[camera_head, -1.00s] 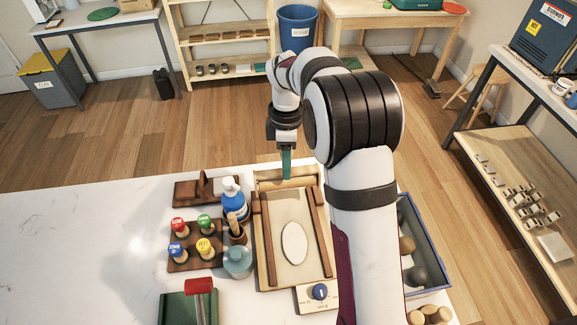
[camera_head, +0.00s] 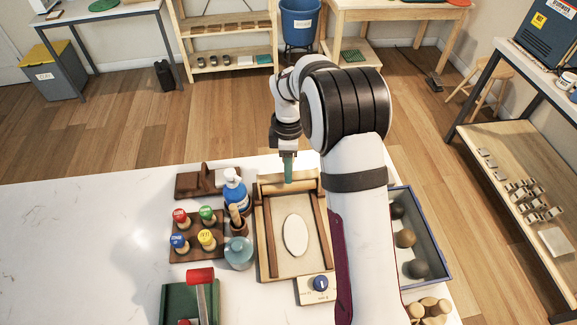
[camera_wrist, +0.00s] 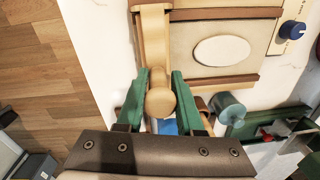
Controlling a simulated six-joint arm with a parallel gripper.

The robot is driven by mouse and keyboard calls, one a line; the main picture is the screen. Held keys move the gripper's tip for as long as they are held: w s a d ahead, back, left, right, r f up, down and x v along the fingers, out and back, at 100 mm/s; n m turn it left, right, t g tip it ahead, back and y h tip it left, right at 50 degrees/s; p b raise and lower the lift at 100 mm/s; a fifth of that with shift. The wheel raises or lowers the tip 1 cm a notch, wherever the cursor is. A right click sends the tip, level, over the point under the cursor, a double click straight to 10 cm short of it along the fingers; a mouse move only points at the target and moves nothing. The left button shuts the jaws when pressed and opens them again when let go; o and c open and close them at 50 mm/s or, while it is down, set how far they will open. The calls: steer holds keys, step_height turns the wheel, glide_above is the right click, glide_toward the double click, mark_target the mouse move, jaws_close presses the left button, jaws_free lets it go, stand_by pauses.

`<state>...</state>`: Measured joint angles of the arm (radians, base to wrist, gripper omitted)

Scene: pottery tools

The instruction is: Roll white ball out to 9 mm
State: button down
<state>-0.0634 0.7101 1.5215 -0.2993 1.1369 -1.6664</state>
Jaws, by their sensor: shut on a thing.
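The white clay (camera_head: 296,235) lies on the rolling board (camera_head: 277,262) as a flat, smooth oval. It also shows in the wrist view (camera_wrist: 222,50). Brown wooden rails flank it. A pale wooden rolling pin (camera_head: 305,184) lies across the far end of the board, clear of the clay. My gripper (camera_head: 289,181) points down at the pin. In the wrist view its green fingers (camera_wrist: 160,80) stand on both sides of the pin's round end and are shut on it. The clay's thickness cannot be read.
A blue dial (camera_head: 320,283) sits at the board's near edge. Left are a blue bottle (camera_head: 235,192), a glass jar (camera_head: 239,254) and a rack of coloured stamps (camera_head: 190,250). A tray of dark balls (camera_head: 436,250) stands right, partly behind my arm. The table's far left is clear.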

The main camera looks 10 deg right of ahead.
steer(key=shift+f, duration=0.25)
steer(key=shift+c, duration=2.3)
jaws_free()
steer(key=shift+r, duration=0.1)
step_height(320, 180, up, 16)
steer(key=w, duration=0.1)
steer(key=s+r+m+y, duration=0.1)
steer(key=s+r+m, duration=0.2)
steer(key=s+m, duration=1.25)
steer(key=s+f+m, duration=0.3)
steer(key=s, duration=0.5)
steer(key=s+f+m, duration=0.3)
steer(key=s, duration=0.6)
steer(key=shift+a+f+y, duration=0.2)
steer(key=shift+y, duration=0.2)
